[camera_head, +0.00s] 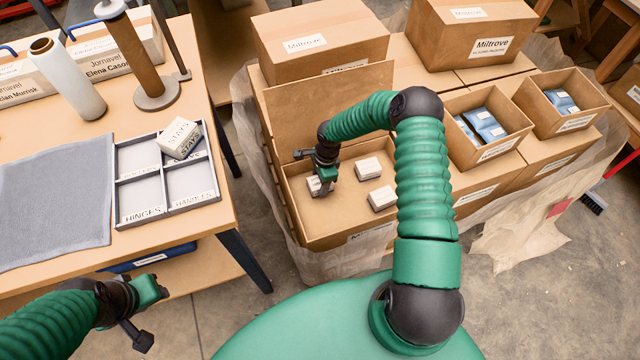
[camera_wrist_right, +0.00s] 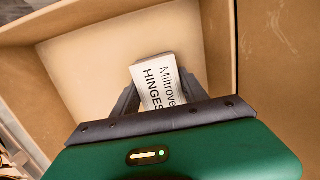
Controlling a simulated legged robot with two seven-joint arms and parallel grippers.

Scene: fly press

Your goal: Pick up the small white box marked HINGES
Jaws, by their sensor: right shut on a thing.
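The small white box marked HINGES (camera_wrist_right: 158,82) is between the fingers of my right gripper (camera_wrist_right: 160,95) in the right wrist view, its label reading Miltrove HINGES. In the head view my right gripper (camera_head: 321,186) reaches down into an open carton (camera_head: 345,235) and is shut on this box (camera_head: 313,184), which is partly hidden by the fingers. Two more small white boxes, one farther back (camera_head: 368,167) and one nearer (camera_head: 382,198), lie in the same carton. My left gripper (camera_head: 145,312) is at the lower left, away from the boxes; its finger gap is not clear.
A divided tray (camera_head: 117,205) with compartments marked HINGES and HANDLES stands on the wooden table (camera_head: 215,150) at left. A box marked STAYS (camera_head: 180,138) sits in its back right area. The carton's raised flap (camera_head: 330,105) and walls surround my right gripper. More cartons stand behind and right.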

